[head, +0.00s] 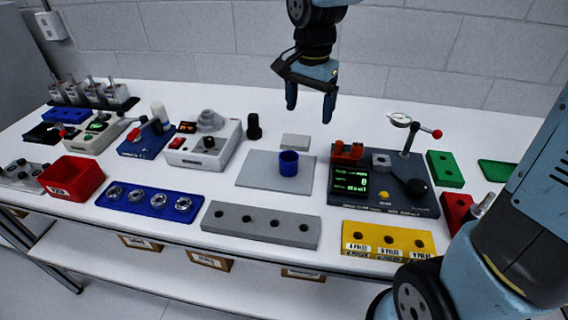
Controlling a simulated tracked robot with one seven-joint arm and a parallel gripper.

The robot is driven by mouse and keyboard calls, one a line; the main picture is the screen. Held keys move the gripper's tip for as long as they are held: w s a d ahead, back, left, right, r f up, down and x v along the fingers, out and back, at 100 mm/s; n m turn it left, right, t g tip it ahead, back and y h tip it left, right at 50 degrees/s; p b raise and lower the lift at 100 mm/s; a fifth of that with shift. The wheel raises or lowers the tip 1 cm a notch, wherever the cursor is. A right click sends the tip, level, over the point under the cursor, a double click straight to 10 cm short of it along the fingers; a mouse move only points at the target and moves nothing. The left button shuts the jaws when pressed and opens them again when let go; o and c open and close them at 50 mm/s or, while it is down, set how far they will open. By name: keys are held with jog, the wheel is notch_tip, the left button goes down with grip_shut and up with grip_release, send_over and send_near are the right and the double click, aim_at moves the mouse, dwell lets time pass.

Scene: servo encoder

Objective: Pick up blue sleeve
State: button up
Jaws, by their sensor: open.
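The blue sleeve (289,163) is a short dark-blue cylinder. It stands upright on a flat grey plate (262,174) near the middle of the white table. My gripper (310,106) points down above and slightly behind the sleeve, with its two fingers apart and nothing between them. It is clear of the table. The sleeve is not hidden by the gripper.
A dark device with a green-lit display (350,182) stands just right of the plate. A grey block with holes (262,226) lies in front. A blue tray of rings (150,202) and a red bin (72,178) are left. A black cylinder (254,127) stands behind.

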jog(key=a+f, duration=0.2)
jog(key=a, duration=0.1)
send_over(289, 156)
jog(key=s, duration=0.2)
jog(key=shift+m+g, duration=0.3)
jog(key=shift+m, duration=0.1)
jog(key=f, duration=0.8)
jog(key=shift+s+d+f, duration=0.2)
jog(key=shift+d+f, duration=0.1)
jog(key=shift+f, duration=0.05)
jog(key=shift+w+a+f, duration=0.1)
jog(key=shift+a+f, duration=0.05)
jog(key=shift+f, duration=1.15)
jog(key=shift+w+a+f, duration=0.1)
jog(key=shift+a+f, duration=0.05)
jog(key=shift+f, duration=1.15)
jog(key=shift+c, duration=0.4)
jog(key=c, duration=1)
jog(key=shift+c, duration=0.2)
